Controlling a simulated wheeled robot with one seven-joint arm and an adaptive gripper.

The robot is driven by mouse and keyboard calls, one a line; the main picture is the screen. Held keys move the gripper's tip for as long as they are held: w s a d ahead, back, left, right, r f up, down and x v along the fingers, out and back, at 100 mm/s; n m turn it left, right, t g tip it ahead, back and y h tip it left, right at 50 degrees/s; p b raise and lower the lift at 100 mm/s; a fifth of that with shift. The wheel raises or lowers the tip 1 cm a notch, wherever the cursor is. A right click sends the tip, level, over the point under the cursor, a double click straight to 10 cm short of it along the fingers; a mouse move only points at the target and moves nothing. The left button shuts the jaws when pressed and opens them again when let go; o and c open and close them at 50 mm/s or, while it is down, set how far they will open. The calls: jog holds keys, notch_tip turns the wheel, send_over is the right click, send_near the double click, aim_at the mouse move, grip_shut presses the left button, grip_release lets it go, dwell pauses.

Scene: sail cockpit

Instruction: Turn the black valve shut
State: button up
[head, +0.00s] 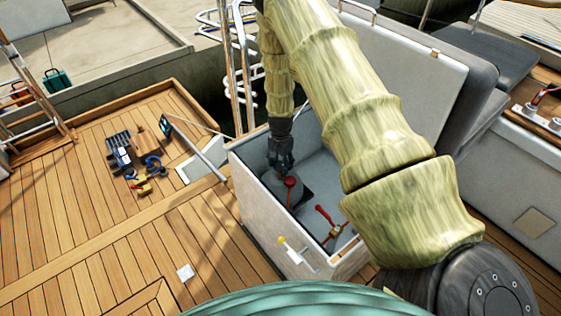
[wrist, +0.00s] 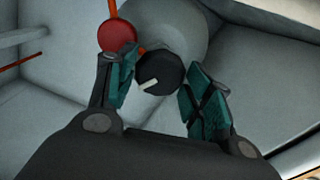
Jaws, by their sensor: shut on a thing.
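The black valve (wrist: 160,75) is a round dark knob with a white pointer mark, seen in the wrist view in front of a grey rounded body (wrist: 178,28). My gripper (wrist: 160,68) has its teal-padded fingers on either side of the knob, shut on it. The white mark points to the lower left in that picture. In the head view my gripper (head: 283,165) reaches down into an open white locker (head: 262,215). The black knob is hidden by the gripper there.
A red round knob (wrist: 117,32) sits close beside my left finger; it also shows in the head view (head: 290,181). A red-handled valve (head: 325,215) stands farther right in the locker. The locker walls surround the gripper. Tools (head: 140,165) lie on the wooden deck to the left.

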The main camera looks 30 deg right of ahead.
aim_at(281, 165)
jog(key=m+p, duration=0.1)
jog(key=m, duration=0.5)
jog(key=shift+w+d+r+p, duration=0.1)
jog(key=shift+p, duration=0.3)
jog(key=m+p, duration=0.1)
jog(key=m, duration=0.4)
jog(key=shift+m, duration=0.3)
jog(key=o, duration=1)
notch_tip(281, 165, up, 12)
jog(key=shift+f, duration=0.1)
dwell(0.5)
